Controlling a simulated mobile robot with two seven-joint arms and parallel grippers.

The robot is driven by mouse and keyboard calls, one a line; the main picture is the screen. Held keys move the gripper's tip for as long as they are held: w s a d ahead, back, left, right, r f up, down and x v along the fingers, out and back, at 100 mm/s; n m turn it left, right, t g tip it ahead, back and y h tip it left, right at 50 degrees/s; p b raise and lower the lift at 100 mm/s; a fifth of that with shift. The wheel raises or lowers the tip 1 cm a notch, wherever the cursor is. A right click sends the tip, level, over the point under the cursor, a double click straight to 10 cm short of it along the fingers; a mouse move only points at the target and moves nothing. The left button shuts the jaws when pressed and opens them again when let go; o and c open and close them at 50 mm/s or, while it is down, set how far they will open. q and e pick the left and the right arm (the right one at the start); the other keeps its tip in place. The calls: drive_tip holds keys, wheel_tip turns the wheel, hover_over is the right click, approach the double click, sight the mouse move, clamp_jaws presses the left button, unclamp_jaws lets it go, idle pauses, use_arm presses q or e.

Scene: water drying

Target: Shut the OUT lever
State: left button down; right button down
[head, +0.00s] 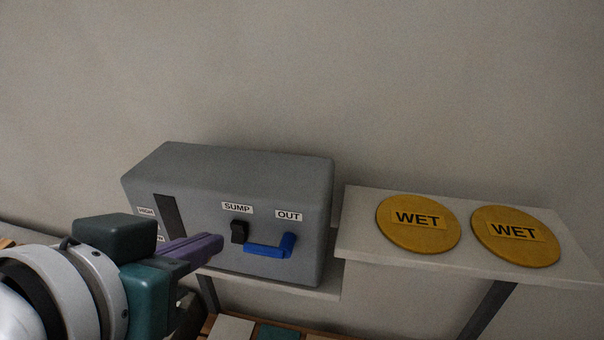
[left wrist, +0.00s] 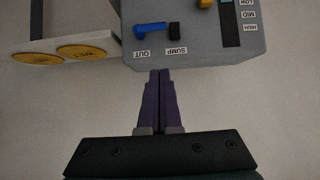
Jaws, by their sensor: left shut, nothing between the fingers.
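The blue OUT lever (head: 270,248) is on the front of the grey box (head: 300,175), under the OUT label (head: 288,215). Its bar lies roughly level and points left from its pivot, towards the black SUMP switch (head: 239,232). The lever also shows in the left wrist view (left wrist: 150,29), where the picture is upside down. My left gripper (head: 218,242) is shut and empty, with purple fingers, left of the SUMP switch in the head view. In the left wrist view its fingertips (left wrist: 160,72) appear beside the box's edge, apart from the lever. My right gripper is not in view.
A pale shelf (head: 365,250) at the right holds two yellow WET discs (head: 418,224) (head: 515,235). A dark vertical strip (head: 169,215) with level labels is on the box's left front, partly hidden by my left gripper. A yellow part (left wrist: 205,3) shows on the box.

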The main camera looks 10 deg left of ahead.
use_arm(q)
drive_tip(key=shift+a, duration=0.1)
hover_over(246, 246)
drive_tip(key=s+d, duration=0.1)
drive_tip(key=s, duration=0.2)
wheel_tip(246, 246, down, 6)
drive_tip(key=shift+w+f, duration=0.2)
drive_tip(key=shift+f, duration=0.7)
drive_tip(key=shift+w+f, duration=0.2)
drive_tip(key=shift+f, duration=0.65)
